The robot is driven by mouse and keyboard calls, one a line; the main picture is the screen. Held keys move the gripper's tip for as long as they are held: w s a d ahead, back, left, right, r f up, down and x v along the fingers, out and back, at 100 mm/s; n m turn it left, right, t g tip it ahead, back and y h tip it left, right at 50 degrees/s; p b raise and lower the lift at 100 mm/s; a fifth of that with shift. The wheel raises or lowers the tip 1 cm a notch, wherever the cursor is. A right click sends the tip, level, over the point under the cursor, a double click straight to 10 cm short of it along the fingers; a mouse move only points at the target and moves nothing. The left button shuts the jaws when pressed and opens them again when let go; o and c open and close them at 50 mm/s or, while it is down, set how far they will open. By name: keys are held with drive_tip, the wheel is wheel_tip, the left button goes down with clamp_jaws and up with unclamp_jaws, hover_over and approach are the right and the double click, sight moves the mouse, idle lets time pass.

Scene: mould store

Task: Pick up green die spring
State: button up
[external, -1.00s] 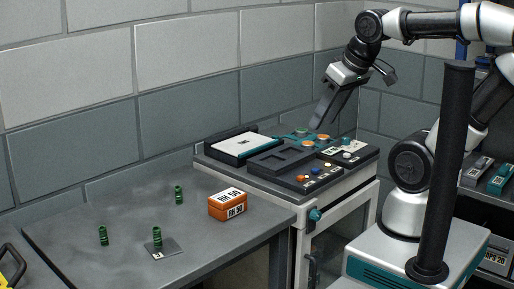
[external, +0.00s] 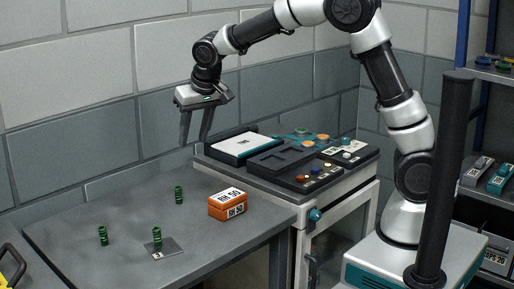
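Three green die springs stand upright on the grey table (external: 95,205). One green die spring (external: 179,195) is at the back, one (external: 103,236) is at the left, and one (external: 157,238) stands on a small grey plate (external: 166,251) at the front. My gripper (external: 194,143) hangs above the back right part of the table, fingers pointing down and apart. It is open and empty, and above and to the right of the back spring, clear of all three.
An orange box (external: 228,205) marked "BH 50" sits at the table's right side. A cabinet (external: 330,205) to the right bears dark trays (external: 283,158) and small coloured parts. A block wall stands behind. The table's middle is clear.

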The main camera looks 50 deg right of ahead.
wheel_tip(320, 180, down, 2)
drive_tip(key=w+a, duration=0.2)
hover_over(177, 188)
drive_tip(key=s, duration=0.2)
wheel_tip(177, 188, down, 10)
drive_tip(key=shift+b+x, duration=0.4)
drive_tip(key=shift+x, duration=2.9)
drive_tip(key=shift+s, duration=0.15)
clamp_jaws()
